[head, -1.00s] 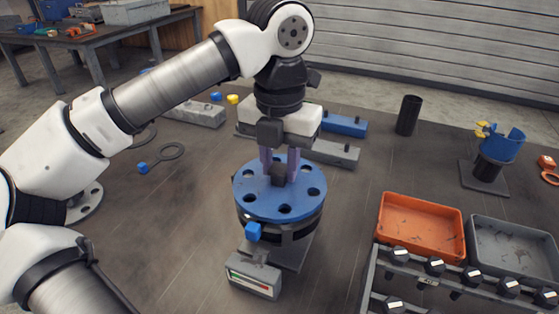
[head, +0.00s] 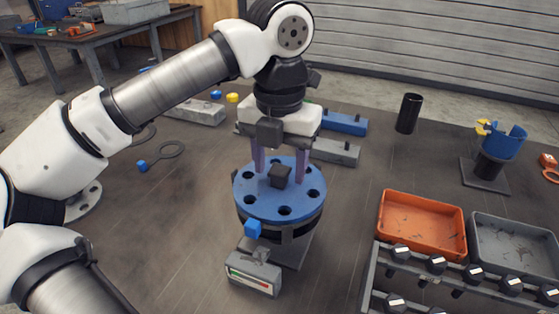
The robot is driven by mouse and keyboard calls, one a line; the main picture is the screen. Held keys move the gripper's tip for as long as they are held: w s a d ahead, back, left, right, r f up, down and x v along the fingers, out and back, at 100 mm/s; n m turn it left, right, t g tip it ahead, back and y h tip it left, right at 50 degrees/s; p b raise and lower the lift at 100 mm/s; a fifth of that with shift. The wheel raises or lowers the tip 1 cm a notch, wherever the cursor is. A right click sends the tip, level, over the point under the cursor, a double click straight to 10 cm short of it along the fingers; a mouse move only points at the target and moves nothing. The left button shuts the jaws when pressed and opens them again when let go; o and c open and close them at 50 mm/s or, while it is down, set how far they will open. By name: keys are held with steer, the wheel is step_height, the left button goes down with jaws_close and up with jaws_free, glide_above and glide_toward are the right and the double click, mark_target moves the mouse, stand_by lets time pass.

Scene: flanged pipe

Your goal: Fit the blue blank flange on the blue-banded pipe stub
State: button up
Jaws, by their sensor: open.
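The blue blank flange (head: 261,208) is a round blue disc with several holes and a dark square knob (head: 280,175) at its centre. It lies on top of a dark round pipe stub (head: 302,228), which stands on a grey base; whether the holes line up cannot be told. A blue block (head: 253,229) sits at the near edge of the flange. My gripper (head: 280,172) is above the flange, its purple fingers spread open on either side of the knob, apart from it.
A grey gauge box (head: 254,272) stands in front of the stub. An orange tray (head: 421,228) and a grey tray (head: 515,258) are at right, with a rack of several black-and-white knobs in front. A black cylinder (head: 408,113) and a blue cup-like fixture (head: 500,142) stand further back.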

step_height(320, 180, up, 13)
step_height(320, 180, up, 10)
steer(key=p, duration=1)
glide_above(280, 170)
steer(key=shift+f, duration=0.1)
stand_by(0.9)
